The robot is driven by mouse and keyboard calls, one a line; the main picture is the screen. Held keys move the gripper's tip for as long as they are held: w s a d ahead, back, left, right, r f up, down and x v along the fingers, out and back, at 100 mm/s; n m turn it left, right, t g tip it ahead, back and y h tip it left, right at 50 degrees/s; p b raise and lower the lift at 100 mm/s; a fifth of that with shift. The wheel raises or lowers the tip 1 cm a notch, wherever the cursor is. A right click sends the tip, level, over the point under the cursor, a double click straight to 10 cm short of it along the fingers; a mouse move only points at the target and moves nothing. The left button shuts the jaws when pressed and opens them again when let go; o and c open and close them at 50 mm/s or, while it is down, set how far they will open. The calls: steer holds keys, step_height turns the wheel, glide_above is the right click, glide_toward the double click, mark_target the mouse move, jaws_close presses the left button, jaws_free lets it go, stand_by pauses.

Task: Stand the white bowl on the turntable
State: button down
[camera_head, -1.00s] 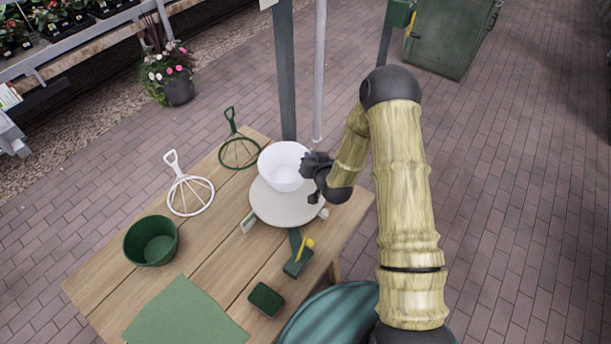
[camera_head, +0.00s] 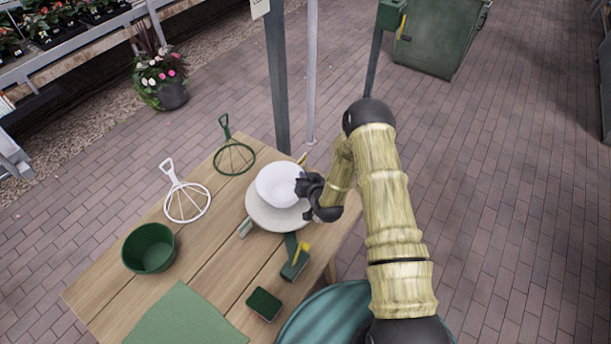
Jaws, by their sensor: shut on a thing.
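The white bowl (camera_head: 277,186) is upright over the pale round turntable (camera_head: 262,215) on the wooden table. My gripper (camera_head: 303,186) is shut on the right side of the bowl's rim. The bowl's underside is hidden, so I cannot tell whether it touches the turntable or hangs just above it. The bowl lies over the middle and back of the turntable's disc, whose front and left edge show bare.
On the wooden table (camera_head: 206,240) stand a green bowl (camera_head: 149,248), a white wire ring with handle (camera_head: 187,201), a green one (camera_head: 234,157), a green cloth (camera_head: 184,318), a dark green block (camera_head: 264,304) and a green piece with a yellow part (camera_head: 295,265). A grey post (camera_head: 277,75) rises behind.

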steer(key=shift+f, duration=0.15)
steer(key=c, duration=1.6)
jaws_free()
steer(key=shift+s, duration=0.2)
steer(key=b+v, duration=0.4)
steer(key=v, duration=0.7)
steer(key=shift+s+d, duration=0.1)
steer(key=shift+s, duration=0.2)
steer(key=shift+r, duration=0.2)
